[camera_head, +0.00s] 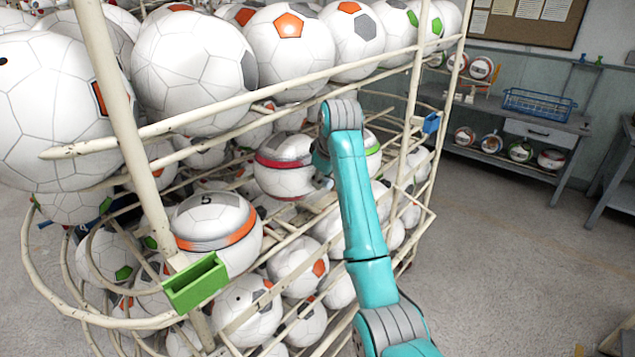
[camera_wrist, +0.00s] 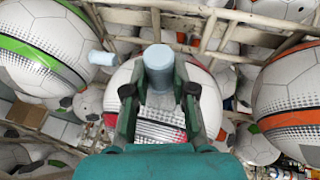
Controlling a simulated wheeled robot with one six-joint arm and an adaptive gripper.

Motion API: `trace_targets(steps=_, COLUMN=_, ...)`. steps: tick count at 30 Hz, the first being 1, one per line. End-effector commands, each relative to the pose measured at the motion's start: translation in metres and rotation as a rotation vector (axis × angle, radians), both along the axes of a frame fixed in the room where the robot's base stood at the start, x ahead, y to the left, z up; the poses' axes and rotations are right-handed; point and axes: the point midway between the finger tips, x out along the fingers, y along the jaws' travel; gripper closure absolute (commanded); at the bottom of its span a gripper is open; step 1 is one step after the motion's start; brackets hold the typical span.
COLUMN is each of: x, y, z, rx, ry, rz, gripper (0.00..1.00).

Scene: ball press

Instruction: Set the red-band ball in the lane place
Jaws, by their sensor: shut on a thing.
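The red-band ball (camera_head: 283,165) is white with a red stripe and sits at the front of the cream wire rack (camera_head: 420,95), between the orange-band ball (camera_head: 215,228) on the left and the green-band ball (camera_head: 372,150) on the right. My gripper (camera_head: 321,165) is at its right side. In the wrist view my gripper (camera_wrist: 160,95) is shut on a pale peg (camera_wrist: 158,62) at the red-band ball (camera_wrist: 118,92). The fingers and peg hide part of this ball. Whether it rests on the rails or hangs just above them, I cannot tell.
A green bracket (camera_head: 196,283) is at the rack's front left and a blue one (camera_head: 431,122) at its right. Several plain balls fill the tiers above and below. A grey bench (camera_head: 530,130) with a blue basket stands behind. The floor at the right is clear.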

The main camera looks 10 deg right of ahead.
Motion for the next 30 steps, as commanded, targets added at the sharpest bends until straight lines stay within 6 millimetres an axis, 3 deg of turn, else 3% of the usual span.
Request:
trace_targets(steps=5, x=-0.005, y=-0.006, z=-0.022, rx=0.000, ry=0.001, rz=0.001, gripper=1.00)
trace_targets(steps=16, x=-0.005, y=-0.006, z=-0.025, rx=0.001, ry=-0.002, rz=0.001, gripper=1.00)
trace_targets(steps=17, x=-0.005, y=-0.006, z=-0.027, rx=0.000, ry=0.001, rz=0.001, gripper=0.72)
trace_targets(steps=20, x=-0.005, y=-0.006, z=-0.026, rx=0.000, ry=0.001, rz=0.001, gripper=0.50)
trace_targets(steps=30, x=-0.005, y=-0.006, z=-0.024, rx=0.000, ry=0.000, rz=0.001, gripper=0.50)
